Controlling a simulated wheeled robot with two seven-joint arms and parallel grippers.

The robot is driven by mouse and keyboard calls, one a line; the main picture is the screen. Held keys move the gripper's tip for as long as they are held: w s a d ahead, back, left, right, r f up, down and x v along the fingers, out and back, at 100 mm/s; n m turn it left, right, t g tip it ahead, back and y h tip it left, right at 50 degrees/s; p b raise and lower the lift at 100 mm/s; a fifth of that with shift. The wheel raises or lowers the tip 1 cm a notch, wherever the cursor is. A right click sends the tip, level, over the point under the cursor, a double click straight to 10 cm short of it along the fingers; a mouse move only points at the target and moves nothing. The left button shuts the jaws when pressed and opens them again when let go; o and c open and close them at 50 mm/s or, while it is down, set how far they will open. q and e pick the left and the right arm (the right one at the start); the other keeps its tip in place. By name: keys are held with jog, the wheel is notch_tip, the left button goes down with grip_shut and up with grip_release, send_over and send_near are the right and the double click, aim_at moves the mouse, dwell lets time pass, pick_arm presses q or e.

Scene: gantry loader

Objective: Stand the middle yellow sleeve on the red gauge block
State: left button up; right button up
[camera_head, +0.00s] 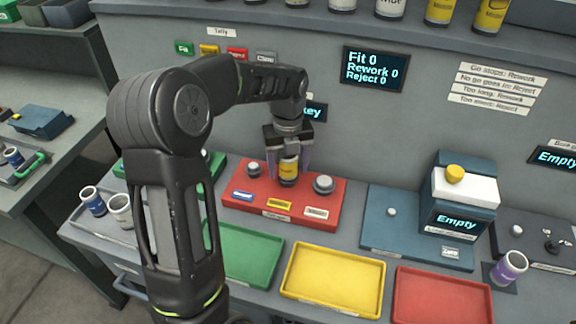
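The yellow sleeve (289,169) is upright between the fingers of my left gripper (289,172). It is over the middle of the red gauge block (238,207), between two grey round pegs. Its lower end is at or just above the block's top; I cannot tell whether it touches. The fingers are on either side of the sleeve, and I cannot tell whether they press on it. Whatever is directly under the sleeve is hidden. My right gripper is out of view.
Green (240,280), yellow (333,305) and red (443,320) trays are in front of the block. A blue fixture (376,243) stands to its right, with a purple sleeve (510,267) beyond. Two sleeves (92,202) stand at the left, near my arm.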

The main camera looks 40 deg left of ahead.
pick_arm(q)
jog(key=shift+o, duration=0.4)
notch_tip(320, 180, up, 8)
jog(key=shift+b, duration=0.4)
jog(key=shift+s+d+f, duration=0.1)
jog(key=shift+f, duration=0.1)
dwell(0.7)
